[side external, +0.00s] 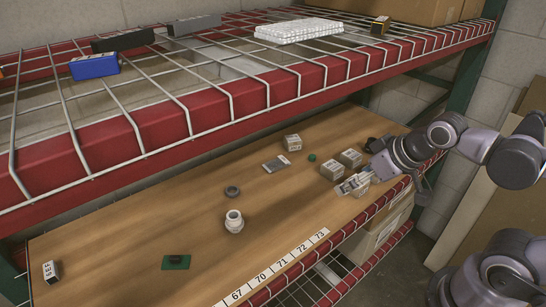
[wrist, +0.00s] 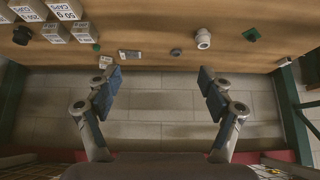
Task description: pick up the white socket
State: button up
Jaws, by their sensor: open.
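The white socket (side external: 234,221) stands on the lower wooden shelf, left of my gripper and a little in front of a dark ring. It also shows near the top of the wrist view (wrist: 203,39), right of centre and beyond my fingertips. My gripper (side external: 352,186) is at the right part of the shelf's front edge in the side view, well apart from the socket. In the wrist view my gripper (wrist: 160,82) has its two fingers wide apart, with only grey floor between them. Nothing is held.
Small labelled boxes (side external: 331,170) stand near my gripper. A dark ring (side external: 232,191), a green board (side external: 176,262), a flat grey piece (side external: 277,163) and a small box (side external: 51,271) lie on the lower shelf. The upper wire shelf with its red beam (side external: 250,100) overhangs it.

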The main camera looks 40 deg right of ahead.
jog(key=shift+a, duration=0.1)
jog(key=w+a+f+n+g+y, duration=0.2)
jog(key=w+a+n+y, duration=0.15)
jog(key=w+a, duration=0.35)
jog(key=g+h, duration=0.2)
jog(key=h, duration=0.1)
send_near(234, 217)
jog(key=shift+s+a+f+y, duration=0.25)
jog(key=shift+s+f, duration=0.05)
jog(key=shift+f, duration=0.1)
jog(key=shift+w+f, duration=0.1)
jog(key=shift+f, duration=0.2)
jog(key=shift+x, duration=3.4)
